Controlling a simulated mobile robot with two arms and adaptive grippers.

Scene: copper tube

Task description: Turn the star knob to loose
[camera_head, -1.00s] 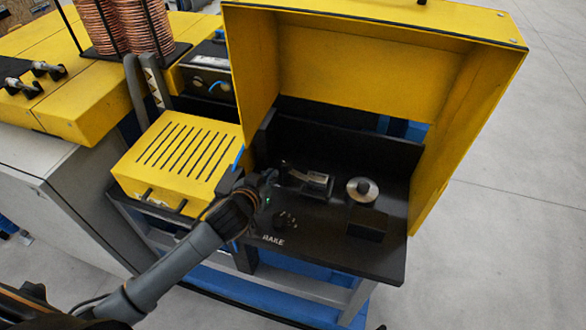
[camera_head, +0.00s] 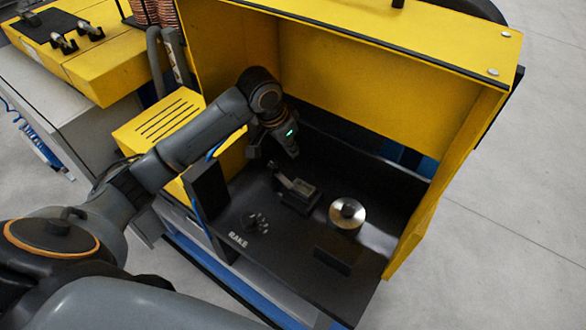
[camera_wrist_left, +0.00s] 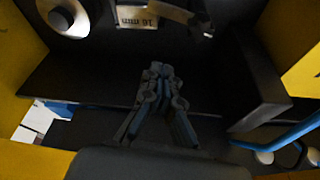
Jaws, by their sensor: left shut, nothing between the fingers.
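The dark star knob (camera_head: 256,222) sits on the black deck of the yellow-hooded machine, just above the white "RAKE" lettering (camera_head: 238,240). It is dark on dark, so its turned position cannot be read. My left gripper (camera_head: 283,150) is at the left side of the hood opening, above and behind the knob and apart from it. In the left wrist view its fingers (camera_wrist_left: 160,72) are together and empty, over the black deck. The knob cannot be made out there. My right gripper is not in view.
A small metal clamp block (camera_head: 298,193) and a silver round disc (camera_head: 347,214) stand right of the knob. The yellow hood (camera_head: 370,80) rises behind and on the right. A slotted yellow box (camera_head: 160,120) is at the left. A "16 mm" label (camera_wrist_left: 137,17) shows in the wrist view.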

